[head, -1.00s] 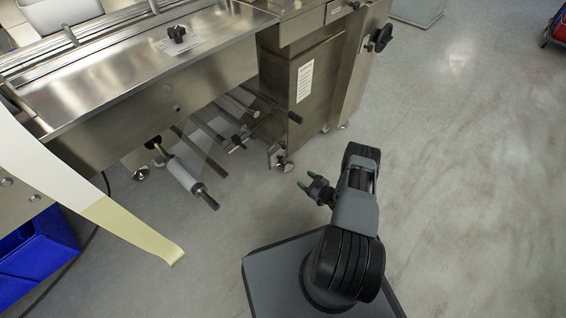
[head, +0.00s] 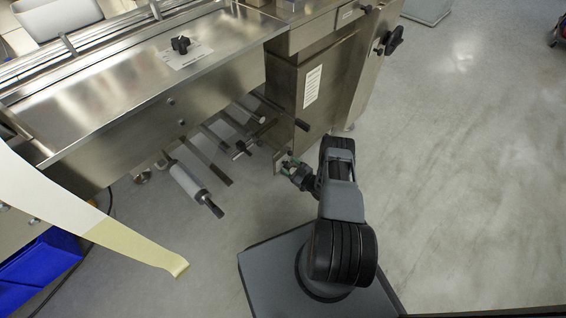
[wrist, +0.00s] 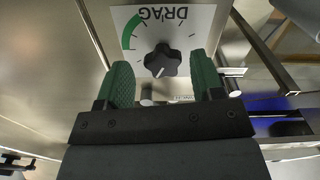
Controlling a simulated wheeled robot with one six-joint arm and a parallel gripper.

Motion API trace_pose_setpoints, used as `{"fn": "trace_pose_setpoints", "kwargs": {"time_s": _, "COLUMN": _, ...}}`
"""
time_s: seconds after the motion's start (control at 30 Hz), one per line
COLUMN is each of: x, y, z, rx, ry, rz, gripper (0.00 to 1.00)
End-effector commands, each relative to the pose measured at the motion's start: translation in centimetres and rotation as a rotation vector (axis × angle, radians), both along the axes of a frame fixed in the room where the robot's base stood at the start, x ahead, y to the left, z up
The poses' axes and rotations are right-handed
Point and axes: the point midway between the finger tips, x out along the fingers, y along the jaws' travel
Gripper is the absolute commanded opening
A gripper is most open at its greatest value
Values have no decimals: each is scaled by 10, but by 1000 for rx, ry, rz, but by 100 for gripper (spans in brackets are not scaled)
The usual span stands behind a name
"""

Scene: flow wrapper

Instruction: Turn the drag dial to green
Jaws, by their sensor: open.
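The drag dial (wrist: 162,60) is a black lobed knob on a white plate marked DRAG (wrist: 202,22), which appears upside down in the wrist view. A green arc (wrist: 132,30) is printed at the plate's left. A white mark on the knob points toward the bottom of the picture, away from the green arc. My gripper (wrist: 161,62) is open, its green fingers on either side of the knob in the picture. Contact does not show. In the head view, my gripper (head: 292,165) is beside the steel machine. A similar black knob (head: 180,44) sits on its top.
The steel machine (head: 80,110) fills the upper left. Rollers and rods, including a white roller (head: 187,182), stick out below it. A pale film strip (head: 130,246) hangs at the left beside a blue crate (head: 38,262). Open floor (head: 470,170) lies to the right.

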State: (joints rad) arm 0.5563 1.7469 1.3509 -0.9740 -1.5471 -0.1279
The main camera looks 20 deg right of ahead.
Motion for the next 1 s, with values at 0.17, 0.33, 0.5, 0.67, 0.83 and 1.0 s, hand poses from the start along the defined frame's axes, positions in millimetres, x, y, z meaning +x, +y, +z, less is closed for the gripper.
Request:
{"fn": "trace_pose_setpoints", "kwargs": {"time_s": 0.17, "x": 4, "y": 7, "z": 0, "rx": 1, "ry": 1, "rz": 4, "gripper": 61}}
{"fn": "trace_pose_setpoints", "kwargs": {"time_s": 0.33, "x": 5, "y": 11, "z": 0, "rx": 1, "ry": 1, "rz": 12, "gripper": 61}}
{"fn": "trace_pose_setpoints", "kwargs": {"time_s": 0.5, "x": 5, "y": 13, "z": 0, "rx": 1, "ry": 1, "rz": 16, "gripper": 59}}
{"fn": "trace_pose_setpoints", "kwargs": {"time_s": 0.67, "x": 5, "y": 13, "z": 0, "rx": 1, "ry": 1, "rz": 15, "gripper": 44}}
{"fn": "trace_pose_setpoints", "kwargs": {"time_s": 0.83, "x": 5, "y": 12, "z": 0, "rx": 0, "ry": 1, "rz": 13, "gripper": 28}}
{"fn": "trace_pose_setpoints", "kwargs": {"time_s": 1.0, "x": 5, "y": 11, "z": 0, "rx": 1, "ry": 1, "rz": 12, "gripper": 12}}
